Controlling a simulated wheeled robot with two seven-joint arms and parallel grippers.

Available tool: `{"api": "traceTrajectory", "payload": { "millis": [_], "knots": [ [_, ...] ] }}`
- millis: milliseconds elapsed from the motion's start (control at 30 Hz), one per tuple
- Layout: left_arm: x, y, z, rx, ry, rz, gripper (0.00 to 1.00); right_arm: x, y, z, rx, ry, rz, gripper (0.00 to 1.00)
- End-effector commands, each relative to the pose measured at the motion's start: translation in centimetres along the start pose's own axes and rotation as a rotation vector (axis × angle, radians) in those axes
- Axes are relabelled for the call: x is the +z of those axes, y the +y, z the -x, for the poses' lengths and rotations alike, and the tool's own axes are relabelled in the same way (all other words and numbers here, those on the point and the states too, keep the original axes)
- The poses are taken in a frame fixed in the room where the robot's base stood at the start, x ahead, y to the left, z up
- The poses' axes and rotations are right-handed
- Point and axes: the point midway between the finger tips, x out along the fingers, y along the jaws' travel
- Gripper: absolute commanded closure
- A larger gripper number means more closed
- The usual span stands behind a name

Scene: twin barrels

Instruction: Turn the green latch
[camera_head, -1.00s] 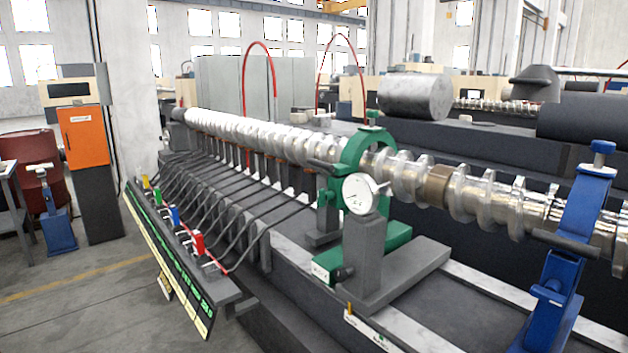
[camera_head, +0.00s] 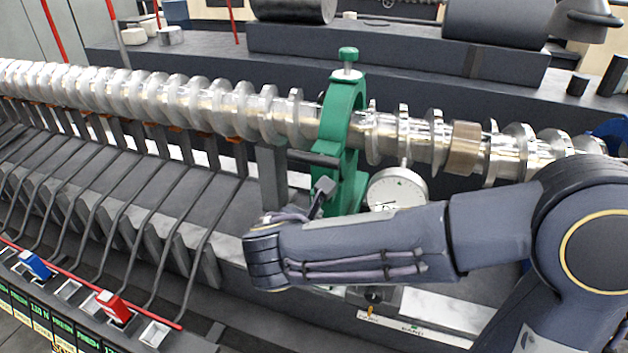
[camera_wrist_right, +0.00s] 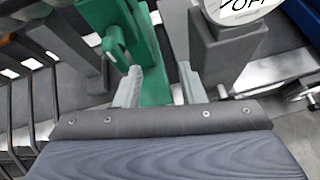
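A green clamp ring (camera_head: 341,118) stands around the shiny shaft, with a green knob (camera_head: 348,54) on top and a dark bar handle (camera_head: 314,158) at its left side. In the right wrist view, a small green latch-like lever (camera_wrist_right: 114,43) sticks out to the left of the green upright. My right gripper (camera_wrist_right: 160,82) is open, its two pale fingers apart, just in front of the green upright and right of the lever. Nothing shows between the fingers except the green part behind. In the head view my right forearm hides the foot of the clamp. My left gripper is out of view.
A white dial gauge (camera_head: 397,190) on a grey post stands close right of the clamp. Several grey levers and a panel with a red switch (camera_head: 115,306) and a blue switch (camera_head: 36,264) lie at left.

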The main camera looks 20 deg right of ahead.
Motion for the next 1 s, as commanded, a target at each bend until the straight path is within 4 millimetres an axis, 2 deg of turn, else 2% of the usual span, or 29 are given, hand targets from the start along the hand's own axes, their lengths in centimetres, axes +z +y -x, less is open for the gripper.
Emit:
{"api": "traceTrajectory", "payload": {
  "millis": [33, 100, 200, 267, 633, 800, 1000],
  "knots": [
    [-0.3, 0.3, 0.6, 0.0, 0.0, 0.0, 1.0, 0.4, 2.0, 1.0, 0.039, -0.049, 0.08, 0.64],
    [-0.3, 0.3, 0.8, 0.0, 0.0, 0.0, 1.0, 0.6, 3.6, 1.8, 0.075, -0.1, 0.148, 0.64],
    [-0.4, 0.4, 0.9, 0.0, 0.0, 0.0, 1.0, 0.8, 4.7, 1.9, 0.095, -0.136, 0.193, 0.64],
    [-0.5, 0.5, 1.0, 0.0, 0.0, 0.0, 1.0, 0.8, 4.9, 1.3, 0.097, -0.141, 0.199, 0.64],
    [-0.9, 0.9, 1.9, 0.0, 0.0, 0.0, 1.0, 1.6, 5.4, -4.3, 0.095, -0.138, 0.194, 0.64],
    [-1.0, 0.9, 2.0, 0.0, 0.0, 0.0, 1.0, 1.7, 5.5, -5.4, 0.097, -0.138, 0.194, 0.64],
    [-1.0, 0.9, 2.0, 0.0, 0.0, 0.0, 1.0, 1.6, 5.5, -5.5, 0.098, -0.137, 0.193, 0.64]
  ]
}}
